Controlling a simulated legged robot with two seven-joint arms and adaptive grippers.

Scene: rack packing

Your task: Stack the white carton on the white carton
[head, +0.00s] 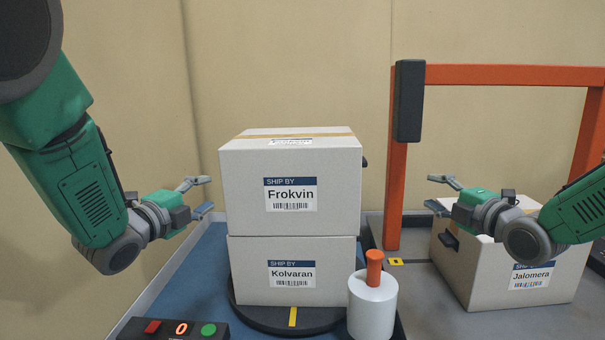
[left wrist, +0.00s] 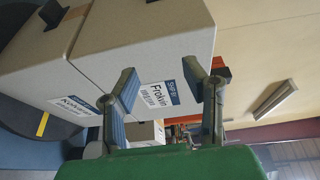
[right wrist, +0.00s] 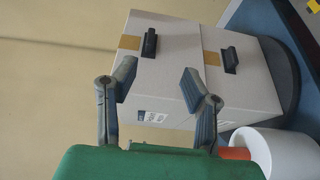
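A white carton labelled Frokvin (head: 240,190) sits squarely on a white carton labelled Kolvaran (head: 245,275). Both are upright, with labels facing me. They also show in the left wrist view, the Frokvin carton (left wrist: 185,45) and the Kolvaran carton (left wrist: 45,75). My left gripper (head: 205,195) is open and empty, just left of the upper carton and apart from it. My right gripper (head: 436,192) is open and empty, right of the stack with a gap. In the right wrist view its fingers (right wrist: 160,80) appear in front of the stacked cartons.
The stack stands on a dark round turntable (head: 265,320). A white cylinder with an orange top (head: 372,310) stands close at its front right. A third white carton, labelled Jalomera (head: 475,285), is behind my right arm. An orange frame (head: 396,180) and a button box (head: 175,329) are nearby.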

